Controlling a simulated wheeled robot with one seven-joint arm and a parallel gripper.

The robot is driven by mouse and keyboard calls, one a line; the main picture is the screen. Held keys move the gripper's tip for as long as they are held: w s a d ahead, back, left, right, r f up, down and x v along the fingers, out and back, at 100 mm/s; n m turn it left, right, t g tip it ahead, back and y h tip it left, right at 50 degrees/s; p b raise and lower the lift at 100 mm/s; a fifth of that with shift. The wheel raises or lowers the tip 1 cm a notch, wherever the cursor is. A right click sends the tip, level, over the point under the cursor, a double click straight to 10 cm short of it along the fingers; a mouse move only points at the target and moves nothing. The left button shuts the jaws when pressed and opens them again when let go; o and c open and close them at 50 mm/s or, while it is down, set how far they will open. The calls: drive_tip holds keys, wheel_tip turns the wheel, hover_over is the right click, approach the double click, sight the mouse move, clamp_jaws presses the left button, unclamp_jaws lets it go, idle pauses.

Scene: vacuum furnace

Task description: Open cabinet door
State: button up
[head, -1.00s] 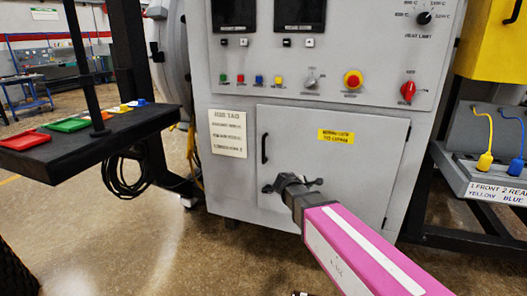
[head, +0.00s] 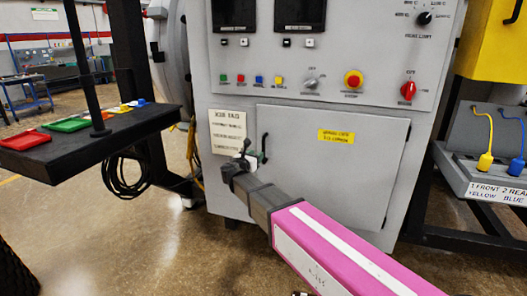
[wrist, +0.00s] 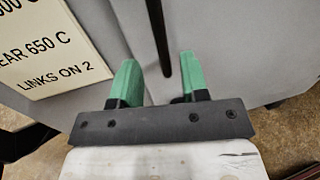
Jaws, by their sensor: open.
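The grey cabinet door (head: 320,185) is on the lower front of the furnace cabinet and looks shut. It has a yellow label and a black vertical bar handle (head: 265,149) near its left edge. My gripper (head: 253,156) is at that handle, at the door's left side. In the wrist view, the two green fingers of my gripper (wrist: 158,82) are apart, and the black handle (wrist: 159,35) runs down between them, closer to the right finger. The fingers do not close on it. The lower part of the handle is partly hidden by the gripper in the head view.
A control panel (head: 330,85) with buttons and knobs is above the door. A black shelf (head: 95,140) with coloured trays stands at left. A grey stand (head: 480,150) with yellow and blue plugs is at right. A paper sign (head: 226,130) is left of the door.

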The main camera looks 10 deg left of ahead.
sight(263, 150)
drive_tip(key=x, duration=0.7)
drive_tip(key=shift+w, duration=0.1)
clamp_jaws()
